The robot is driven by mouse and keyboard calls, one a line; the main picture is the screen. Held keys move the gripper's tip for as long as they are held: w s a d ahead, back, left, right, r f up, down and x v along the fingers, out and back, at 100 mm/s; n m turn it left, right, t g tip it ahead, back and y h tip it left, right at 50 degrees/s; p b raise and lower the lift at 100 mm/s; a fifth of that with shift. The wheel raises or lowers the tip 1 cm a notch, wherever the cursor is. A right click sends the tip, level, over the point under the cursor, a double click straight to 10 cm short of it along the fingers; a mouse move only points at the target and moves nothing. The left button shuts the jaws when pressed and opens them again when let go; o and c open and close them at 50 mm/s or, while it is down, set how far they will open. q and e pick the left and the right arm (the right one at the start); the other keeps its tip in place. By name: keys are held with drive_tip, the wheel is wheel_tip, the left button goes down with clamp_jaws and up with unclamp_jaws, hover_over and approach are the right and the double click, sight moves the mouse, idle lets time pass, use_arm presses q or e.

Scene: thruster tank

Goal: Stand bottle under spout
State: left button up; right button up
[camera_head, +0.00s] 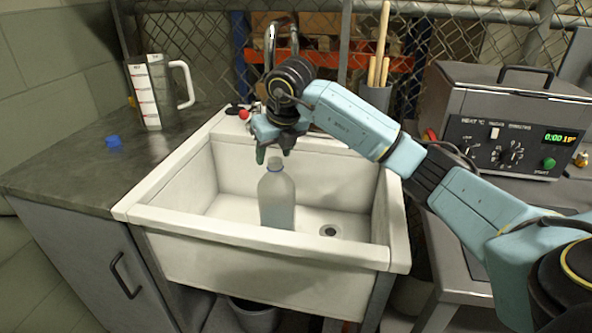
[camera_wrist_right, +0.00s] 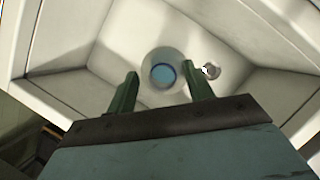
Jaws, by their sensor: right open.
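A clear bottle (camera_head: 276,200) stands upright in the white sink (camera_head: 260,240), left of the drain. In the right wrist view the bottle (camera_wrist_right: 163,73) is seen from above with its round blue-grey top, just beyond and between the fingertips. My right gripper (camera_head: 272,157) is open and empty, just above the bottle's top; its two green fingers (camera_wrist_right: 160,88) are spread apart in the wrist view. The curved metal spout (camera_head: 270,40) rises behind the sink, partly hidden by my right arm. My left gripper is not in view.
A measuring jug (camera_head: 152,92) and a blue cap (camera_head: 113,141) are on the dark counter at left. A heater box (camera_head: 505,125) stands at right. The drain (camera_head: 328,231) is on the sink floor. A bucket (camera_head: 254,314) is below.

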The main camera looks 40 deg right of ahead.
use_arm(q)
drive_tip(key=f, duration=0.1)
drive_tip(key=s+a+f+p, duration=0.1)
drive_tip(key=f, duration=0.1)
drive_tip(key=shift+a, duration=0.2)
use_arm(e)
drive_tip(key=s+a, duration=0.1)
drive_tip(key=s, duration=1)
drive_tip(key=shift+f, duration=0.25)
drive_tip(key=shift+s, duration=0.1)
